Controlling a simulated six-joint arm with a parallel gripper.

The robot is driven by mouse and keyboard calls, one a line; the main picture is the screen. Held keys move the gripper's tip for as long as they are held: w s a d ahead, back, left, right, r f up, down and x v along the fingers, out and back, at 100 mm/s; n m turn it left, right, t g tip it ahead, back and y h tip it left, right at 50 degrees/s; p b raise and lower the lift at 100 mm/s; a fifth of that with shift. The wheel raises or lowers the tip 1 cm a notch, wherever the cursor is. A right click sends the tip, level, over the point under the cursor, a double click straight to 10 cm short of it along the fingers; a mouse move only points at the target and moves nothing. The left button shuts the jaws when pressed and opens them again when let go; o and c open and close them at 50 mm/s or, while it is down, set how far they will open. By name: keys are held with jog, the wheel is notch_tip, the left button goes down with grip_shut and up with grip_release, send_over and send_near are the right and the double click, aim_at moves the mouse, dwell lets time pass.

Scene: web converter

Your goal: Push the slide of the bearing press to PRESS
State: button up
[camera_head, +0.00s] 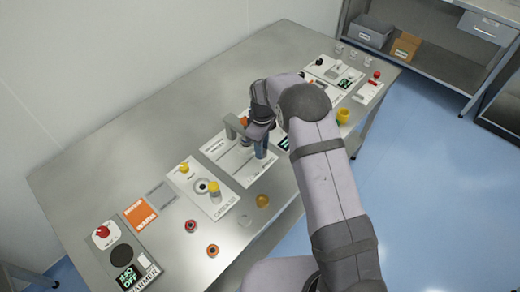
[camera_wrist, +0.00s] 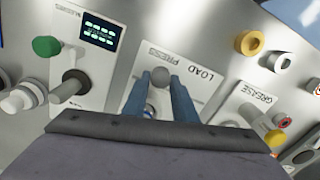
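The bearing press is a pale panel lettered PRESS and LOAD (camera_wrist: 207,76) in the wrist view; its white plate (camera_head: 222,152) also shows in the head view, partly behind my arm. A round grey knob (camera_wrist: 160,76), apparently the slide's handle, stands near the word PRESS. My gripper (camera_wrist: 159,84) has two blue fingers, one on each side of the knob, with small gaps visible. It is open; contact with the knob cannot be made out. In the head view my gripper (camera_head: 262,150) is over the plate's right part. The slide's track is largely hidden.
Loose rings, including a yellow one (camera_wrist: 249,43), lie nearby. A grey bracket (camera_head: 232,124) stands beside my gripper.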

jog(key=o, duration=0.4)
jog(key=shift+w+d, duration=0.25)
jog(key=shift+c, duration=0.2)
jog(key=shift+s+a+r, duration=0.1)
jog(key=shift+a, duration=0.05)
jog(key=shift+r+b, duration=1.3)
jog(key=shift+r, duration=2.35)
